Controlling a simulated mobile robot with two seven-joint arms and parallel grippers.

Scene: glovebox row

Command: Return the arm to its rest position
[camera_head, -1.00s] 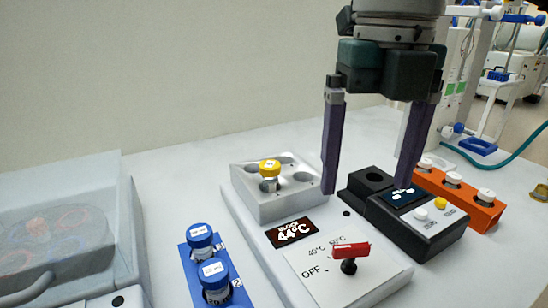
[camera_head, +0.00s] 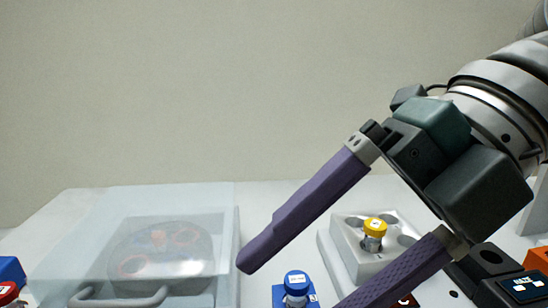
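My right gripper (camera_head: 292,284) comes in from the right with its two purple fingers wide apart, pointing down and to the left. It is open, and nothing is held between the fingers. A blue-capped vial (camera_head: 296,283) shows in the gap, behind the fingers in the picture. The lower fingertip is cut off by the bottom edge of the frame. My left gripper is not in view.
A yellow-capped vial (camera_head: 374,232) stands in the white heating block (camera_head: 345,242). A clear-lidded centrifuge (camera_head: 90,240) fills the lower left. A black device (camera_head: 520,287) and an orange rack (camera_head: 538,260) are at the lower right.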

